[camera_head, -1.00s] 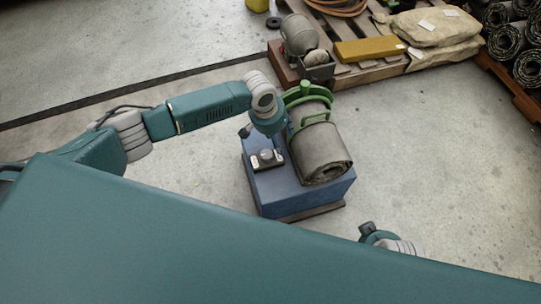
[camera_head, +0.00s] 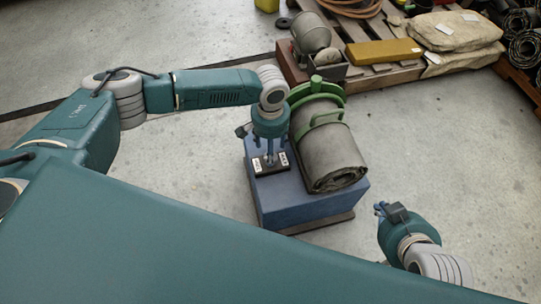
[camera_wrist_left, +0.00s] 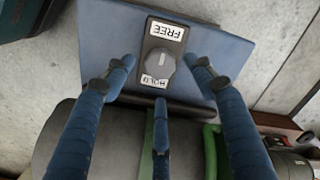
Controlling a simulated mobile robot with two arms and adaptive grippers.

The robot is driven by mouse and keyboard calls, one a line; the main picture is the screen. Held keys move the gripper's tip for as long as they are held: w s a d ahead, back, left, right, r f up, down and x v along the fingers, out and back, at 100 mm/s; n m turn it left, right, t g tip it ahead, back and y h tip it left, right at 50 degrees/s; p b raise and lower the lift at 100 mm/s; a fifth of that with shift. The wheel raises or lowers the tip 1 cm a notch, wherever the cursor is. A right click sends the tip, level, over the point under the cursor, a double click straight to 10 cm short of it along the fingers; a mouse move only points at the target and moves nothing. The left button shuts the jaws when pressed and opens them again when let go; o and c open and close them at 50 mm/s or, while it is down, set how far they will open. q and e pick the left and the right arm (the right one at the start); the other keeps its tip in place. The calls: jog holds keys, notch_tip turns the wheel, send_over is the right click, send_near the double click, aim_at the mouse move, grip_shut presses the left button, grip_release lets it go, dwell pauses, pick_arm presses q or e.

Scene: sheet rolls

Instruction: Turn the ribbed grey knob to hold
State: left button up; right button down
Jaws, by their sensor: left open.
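The ribbed grey knob (camera_wrist_left: 160,67) sits on a dark plate (camera_wrist_left: 150,45) on the blue base (camera_head: 295,207). The FREE label (camera_wrist_left: 167,30) and HOLD label (camera_wrist_left: 155,81) lie at opposite ends of the plate. A pale line on the knob appears to run towards FREE. My left gripper (camera_head: 270,160) is above the plate and hides the knob in the head view. In the wrist view its three blue fingers (camera_wrist_left: 162,90) are spread around the knob, apart from it. My right gripper (camera_head: 390,211) is right of the base, with unclear fingers.
A grey sheet roll (camera_head: 328,155) lies on the base beside the plate, under a green strap frame (camera_head: 318,90). A pallet (camera_head: 385,72) with sacks (camera_head: 455,32) and a yellow block (camera_head: 383,51) stands behind.

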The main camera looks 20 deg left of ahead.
pick_arm(q)
notch_tip(320, 180, down, 4)
jog(key=shift+f+b, duration=0.1)
jog(key=shift+b, duration=0.6)
jog(key=shift+f, duration=0.1)
pick_arm(e)
jog(key=w+a+r+t+y, duration=0.1)
jog(key=w+a+r+t, duration=0.1)
jog(key=w+r+t, duration=0.2)
jog(key=w+r, duration=0.2)
jog(key=w, duration=0.1)
jog(key=shift+a+r, duration=0.35)
pick_arm(q)
jog(key=c, duration=1.1)
